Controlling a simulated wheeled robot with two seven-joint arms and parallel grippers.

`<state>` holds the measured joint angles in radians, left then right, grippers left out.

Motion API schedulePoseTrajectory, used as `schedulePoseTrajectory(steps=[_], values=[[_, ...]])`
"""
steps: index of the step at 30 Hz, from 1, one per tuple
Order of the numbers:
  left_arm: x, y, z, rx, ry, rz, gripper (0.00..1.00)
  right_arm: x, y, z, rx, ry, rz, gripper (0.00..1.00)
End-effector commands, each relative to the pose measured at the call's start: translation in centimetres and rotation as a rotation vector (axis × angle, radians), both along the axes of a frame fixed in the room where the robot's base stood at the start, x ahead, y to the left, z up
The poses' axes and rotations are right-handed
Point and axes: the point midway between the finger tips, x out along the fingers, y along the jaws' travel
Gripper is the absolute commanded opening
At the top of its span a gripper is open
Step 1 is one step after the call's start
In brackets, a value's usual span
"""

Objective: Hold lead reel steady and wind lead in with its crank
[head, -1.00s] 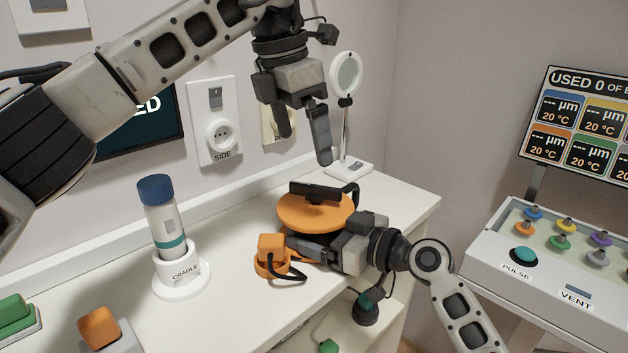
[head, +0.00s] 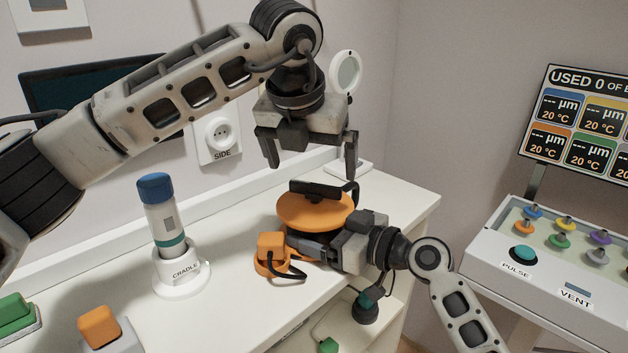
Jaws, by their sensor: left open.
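The lead reel (head: 312,212) has an orange disc top and stands near the right end of the white counter. A dark crank bar (head: 316,190) lies across its top, with a dark upright knob (head: 351,192) at its right end. My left gripper (head: 312,170) is open and empty, pointing down just above the crank, apart from it. My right gripper (head: 306,246) comes in from the right, low against the reel's front side. Its fingers are partly hidden, and I cannot tell how firmly they close on the reel.
An orange plug (head: 272,252) with a black lead sits in front of the reel. A blue-capped bottle stands in a white cradle (head: 181,277) to the left. A control console (head: 560,262) is at the right.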

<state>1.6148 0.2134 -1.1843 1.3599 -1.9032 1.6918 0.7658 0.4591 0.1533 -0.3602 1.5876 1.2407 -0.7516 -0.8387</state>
Motion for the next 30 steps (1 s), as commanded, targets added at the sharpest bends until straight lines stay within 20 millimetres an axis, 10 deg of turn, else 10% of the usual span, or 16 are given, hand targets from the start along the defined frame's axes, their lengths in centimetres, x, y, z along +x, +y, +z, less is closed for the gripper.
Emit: schedulePoseTrajectory(steps=[9,20,25,30], values=[[1.7,-0.5,-4.3,0.001,0.001,-0.001,1.00,0.0,0.0,0.0,0.000,0.000,0.000,0.55],[2.0,-0.6,-4.9,0.000,-0.001,-0.002,1.00,0.0,0.0,0.0,0.000,0.000,0.000,0.55],[1.9,-0.6,-4.9,0.000,-0.001,-0.002,0.61,0.0,0.0,0.0,0.000,0.000,0.000,0.55],[1.9,-0.6,-4.9,0.000,0.000,-0.012,0.59,0.0,0.0,0.0,0.000,0.000,0.000,0.55]])
